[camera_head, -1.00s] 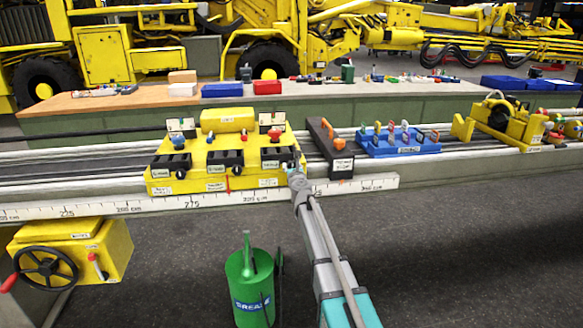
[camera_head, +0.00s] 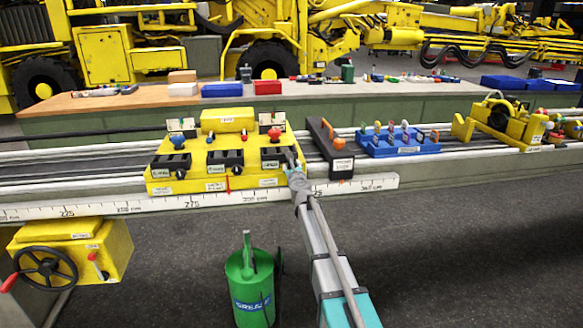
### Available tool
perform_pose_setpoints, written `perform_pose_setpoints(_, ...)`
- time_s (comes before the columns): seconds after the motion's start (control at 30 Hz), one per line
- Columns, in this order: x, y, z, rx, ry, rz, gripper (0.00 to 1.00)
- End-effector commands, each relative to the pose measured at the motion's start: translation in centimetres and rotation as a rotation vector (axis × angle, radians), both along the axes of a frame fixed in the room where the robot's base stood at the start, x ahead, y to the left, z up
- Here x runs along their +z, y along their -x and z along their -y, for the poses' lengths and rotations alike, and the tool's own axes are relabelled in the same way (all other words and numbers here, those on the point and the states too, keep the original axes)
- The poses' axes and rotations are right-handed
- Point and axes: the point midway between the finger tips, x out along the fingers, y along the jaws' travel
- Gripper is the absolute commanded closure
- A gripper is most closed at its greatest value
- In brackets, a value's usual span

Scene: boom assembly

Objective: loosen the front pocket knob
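A yellow fixture block (camera_head: 215,187) sits on the rail. It carries several black pockets with small dark round knobs on their front faces. One knob (camera_head: 180,174) shows at the left pocket and one (camera_head: 237,169) at the middle pocket. My gripper (camera_head: 292,161) is at the front of the right pocket (camera_head: 271,154), at the block's right end. It hides that pocket's knob, and I cannot tell whether it touches it. The fingers are too small to show open or shut. Which knob is the front pocket knob is not clear from the labels.
A blue star knob (camera_head: 178,140) and a red one (camera_head: 274,132) stand at the block's back. A dark stop with an orange lever (camera_head: 331,150) stands close right of my gripper. A blue tool tray (camera_head: 400,148) lies beyond. A green grease can (camera_head: 248,290) stands below.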

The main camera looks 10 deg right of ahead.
Motion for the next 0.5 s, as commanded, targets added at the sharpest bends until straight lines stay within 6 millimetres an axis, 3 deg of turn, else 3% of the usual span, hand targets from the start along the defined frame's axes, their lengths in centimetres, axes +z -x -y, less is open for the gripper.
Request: perform_pose_setpoints(0.5, 0.0, -0.05, -0.02, 0.0, 0.484, 0.001, 0.89)
